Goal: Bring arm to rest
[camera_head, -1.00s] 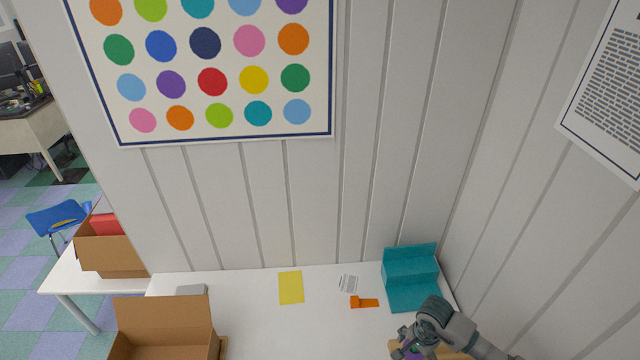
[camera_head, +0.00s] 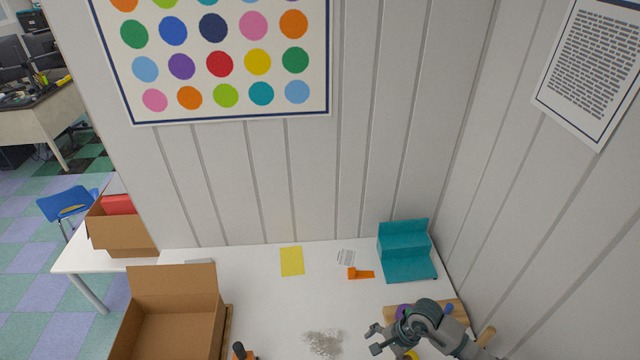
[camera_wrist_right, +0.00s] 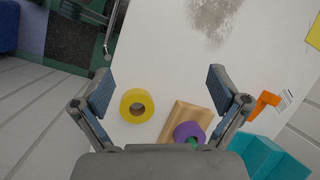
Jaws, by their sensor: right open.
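My right gripper (camera_head: 376,340) is above the front right of the white table in the head view, its arm coming in from the lower right. In the right wrist view the gripper (camera_wrist_right: 160,88) has its fingers spread wide with nothing between them. A yellow ring (camera_wrist_right: 137,106) lies on the table below it. A wooden board (camera_wrist_right: 180,121) with a purple ring (camera_wrist_right: 188,133) lies beside the yellow ring. My left gripper is not in view.
A teal stepped block (camera_head: 405,252) stands at the back right. An orange piece (camera_head: 360,274), a yellow sheet (camera_head: 292,262) and a grey speckled patch (camera_head: 322,343) are on the table. An open cardboard box (camera_head: 172,290) stands left. Walls close the back and right.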

